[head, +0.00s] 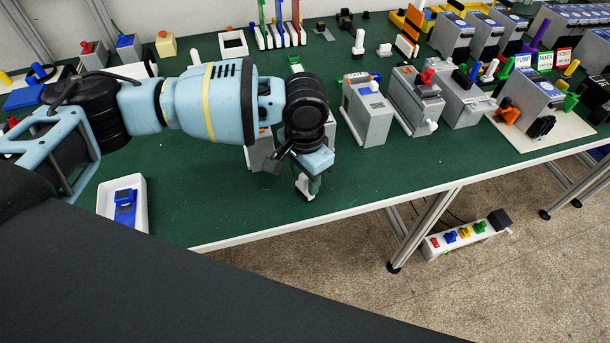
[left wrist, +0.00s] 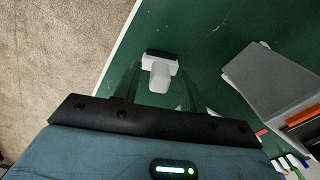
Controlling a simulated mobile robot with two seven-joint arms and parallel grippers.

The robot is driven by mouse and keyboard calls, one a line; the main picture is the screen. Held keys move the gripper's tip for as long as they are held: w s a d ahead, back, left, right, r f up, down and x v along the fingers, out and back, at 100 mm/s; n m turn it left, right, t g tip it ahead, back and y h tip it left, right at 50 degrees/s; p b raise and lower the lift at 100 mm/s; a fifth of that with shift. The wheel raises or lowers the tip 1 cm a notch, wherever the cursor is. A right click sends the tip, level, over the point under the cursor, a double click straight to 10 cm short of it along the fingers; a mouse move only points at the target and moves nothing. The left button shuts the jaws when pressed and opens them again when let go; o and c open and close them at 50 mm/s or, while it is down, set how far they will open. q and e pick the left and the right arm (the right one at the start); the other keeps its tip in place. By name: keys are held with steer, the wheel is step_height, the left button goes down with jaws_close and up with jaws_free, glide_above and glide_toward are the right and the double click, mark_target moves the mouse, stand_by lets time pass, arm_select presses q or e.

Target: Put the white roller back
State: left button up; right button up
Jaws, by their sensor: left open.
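A white roller (left wrist: 160,76), a white piece with a dark bar at its far end, lies on the green bench top in the left wrist view, between my open left fingers. In the head view the white roller (head: 302,190) shows just under my left gripper (head: 309,183), near the bench's front edge. My left gripper also shows in the left wrist view (left wrist: 158,82), with one finger on each side of the roller; I cannot tell whether they touch it. My right gripper is not in view.
Grey device housings (head: 367,112) stand right of my left gripper; one also shows in the left wrist view (left wrist: 265,75). A white tray (head: 141,212) holding a blue meter (head: 125,207) is at the front left. The green bench top (head: 215,205) between is clear.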

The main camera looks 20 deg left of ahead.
arm_select(q)
step_height(320, 180, up, 12)
steer(key=p, duration=0.1)
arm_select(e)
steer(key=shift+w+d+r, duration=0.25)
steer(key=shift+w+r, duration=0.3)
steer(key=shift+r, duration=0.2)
arm_select(q)
steer(key=shift+f, duration=0.15)
steer(key=s+d+f+n+t+h, duration=0.1)
steer(key=s+d+f+t+h, duration=0.1)
steer(key=s+d+f+h, duration=0.45)
steer(key=s+d+f+t+h, duration=0.1)
steer(key=d+f+t+h, duration=0.15)
steer(key=d+f, duration=0.75)
steer(key=s+a+f+n+t+y, duration=0.2)
steer(key=s+a+f+y, duration=0.1)
steer(key=s+a+f, duration=0.5)
steer(key=s+a+f+n+t+y, duration=0.1)
steer(key=s+a+f+y, duration=0.3)
steer(key=s+a+f, duration=0.4)
steer(key=shift+s+a+f+n+t+p, duration=0.4)
steer(key=shift+s+a+t, duration=0.25)
steer(key=shift+s+a, duration=2.3)
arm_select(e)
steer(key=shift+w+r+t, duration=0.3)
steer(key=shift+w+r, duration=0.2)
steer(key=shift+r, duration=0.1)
